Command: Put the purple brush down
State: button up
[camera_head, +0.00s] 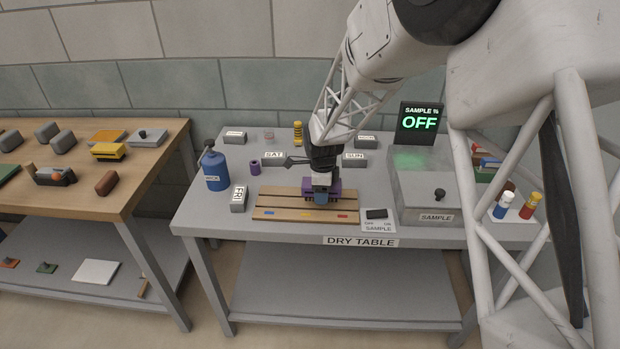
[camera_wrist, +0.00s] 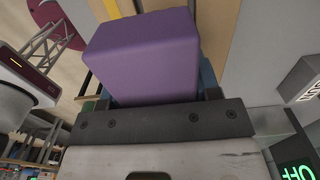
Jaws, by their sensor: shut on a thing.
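The purple brush (camera_head: 335,185) is held in my gripper (camera_head: 321,195) over the slatted wooden board (camera_head: 270,207) on the dry table. In the wrist view the purple brush (camera_wrist: 145,55) fills the space in front of the gripper as a large purple block. Blue finger parts of my gripper (camera_wrist: 205,75) show beside it. My gripper is shut on the brush and hides part of it in the head view. I cannot tell whether the brush touches the board.
The grey sample box (camera_head: 420,190) stands right of the board, with a dark block on a sample card (camera_head: 377,220) between. A blue jug (camera_head: 214,170), a small purple cylinder (camera_head: 255,168) and the FRI block (camera_head: 239,199) stand left. SAT (camera_head: 273,158) and SUN (camera_head: 355,158) blocks stand behind.

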jog(key=shift+w, duration=0.1)
send_over(310, 172)
jog(key=s, duration=0.3)
jog(key=shift+d+f, duration=0.1)
jog(key=shift+f, duration=0.65)
jog(key=shift+f, duration=1.75)
jog(key=shift+f, duration=0.1)
jog(key=o, duration=1.2)
